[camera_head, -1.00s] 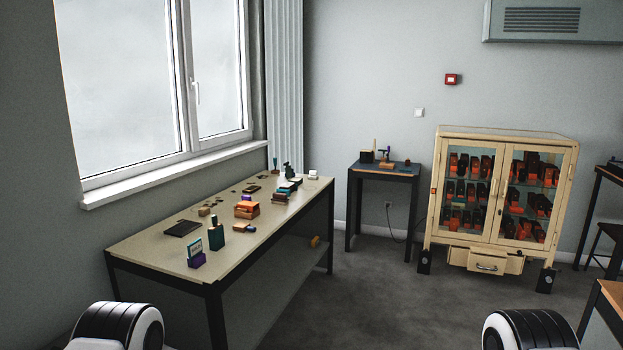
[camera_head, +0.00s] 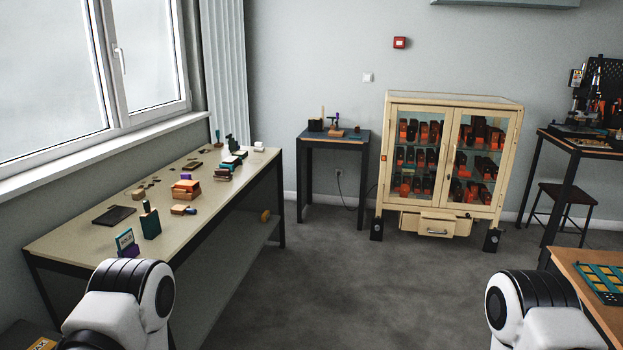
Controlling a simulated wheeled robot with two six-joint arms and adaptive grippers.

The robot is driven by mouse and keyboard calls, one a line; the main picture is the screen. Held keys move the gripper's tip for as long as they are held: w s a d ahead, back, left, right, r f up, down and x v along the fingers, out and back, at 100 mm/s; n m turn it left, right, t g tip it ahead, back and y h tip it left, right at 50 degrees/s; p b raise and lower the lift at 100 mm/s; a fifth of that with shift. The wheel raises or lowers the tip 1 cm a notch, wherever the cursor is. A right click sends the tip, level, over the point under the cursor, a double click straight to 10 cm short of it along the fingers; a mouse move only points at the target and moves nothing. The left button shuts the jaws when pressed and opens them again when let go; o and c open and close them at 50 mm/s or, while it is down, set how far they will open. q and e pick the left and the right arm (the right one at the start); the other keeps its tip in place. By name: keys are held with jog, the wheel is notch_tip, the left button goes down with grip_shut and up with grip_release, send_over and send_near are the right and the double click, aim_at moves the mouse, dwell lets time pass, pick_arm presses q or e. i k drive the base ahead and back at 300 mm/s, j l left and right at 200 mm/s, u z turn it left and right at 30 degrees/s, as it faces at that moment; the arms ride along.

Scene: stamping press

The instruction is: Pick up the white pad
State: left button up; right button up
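A small white block (camera_head: 259,147) sits at the far right end of the long beige table (camera_head: 75,228). It is the only small white item I make out there, and it is too small to tell if it is the white pad. My left and right grippers are outside the picture. Only white and black links of my arms show at the bottom left and bottom right, well apart from the block.
A small dark table (camera_head: 333,135), a cream glass cabinet (camera_head: 451,98) and a stool (camera_head: 566,194) stand beyond. The grey floor (camera_head: 330,270) between is clear.

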aim_at(259, 147)
jog(key=i, duration=3.35)
